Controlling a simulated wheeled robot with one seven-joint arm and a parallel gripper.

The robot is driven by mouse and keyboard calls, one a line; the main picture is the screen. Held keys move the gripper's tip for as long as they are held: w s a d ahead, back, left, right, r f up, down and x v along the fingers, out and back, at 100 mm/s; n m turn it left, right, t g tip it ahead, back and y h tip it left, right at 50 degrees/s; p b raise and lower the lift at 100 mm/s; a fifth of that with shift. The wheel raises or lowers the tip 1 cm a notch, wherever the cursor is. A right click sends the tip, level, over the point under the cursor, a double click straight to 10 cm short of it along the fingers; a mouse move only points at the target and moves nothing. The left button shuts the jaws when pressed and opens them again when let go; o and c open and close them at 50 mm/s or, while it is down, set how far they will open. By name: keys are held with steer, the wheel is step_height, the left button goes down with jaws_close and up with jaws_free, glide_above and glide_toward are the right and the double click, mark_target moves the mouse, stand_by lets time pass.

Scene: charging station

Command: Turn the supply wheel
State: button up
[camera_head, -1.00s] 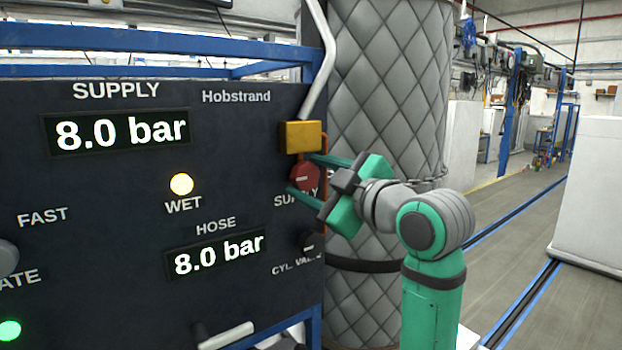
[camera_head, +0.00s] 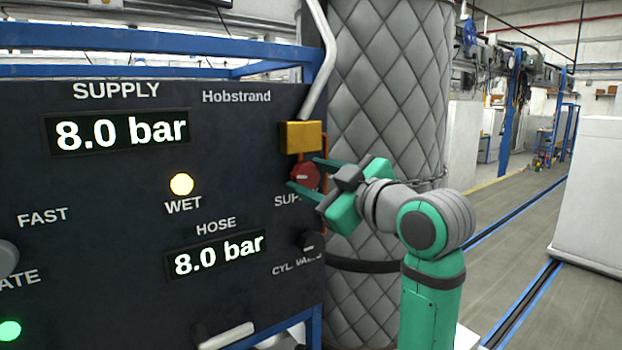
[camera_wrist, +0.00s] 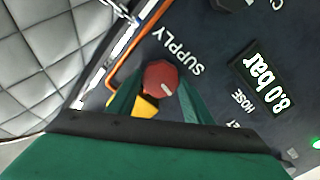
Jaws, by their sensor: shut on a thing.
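The supply wheel (camera_head: 305,176) is a red knob on the dark panel (camera_head: 110,262), above the SUPPLY label and just below a yellow block. It also shows in the wrist view (camera_wrist: 160,78), with a pale mark on its face. My gripper (camera_head: 304,174) comes from the right, and its green fingers are shut on the wheel, one above and one below in the head view. In the wrist view the gripper (camera_wrist: 158,90) has a finger on each side of the wheel. The supply display (camera_head: 122,131) reads 8.0 bar.
The yellow block (camera_head: 300,137) and a grey pipe (camera_head: 320,60) stand close above the wheel. A dark cylinder valve knob (camera_head: 310,242) sits below. A quilted grey cylinder (camera_head: 385,90) stands behind my gripper. The hose display (camera_head: 215,254) reads 8.0 bar. The WET lamp (camera_head: 181,184) is lit.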

steer(key=m, duration=0.4)
steer(key=shift+f, duration=0.1)
steer(key=m, duration=0.7)
steer(key=shift+m, duration=2.2)
steer(key=shift+d, duration=0.1)
steer(key=shift+w, duration=0.1)
steer(key=o, duration=0.8)
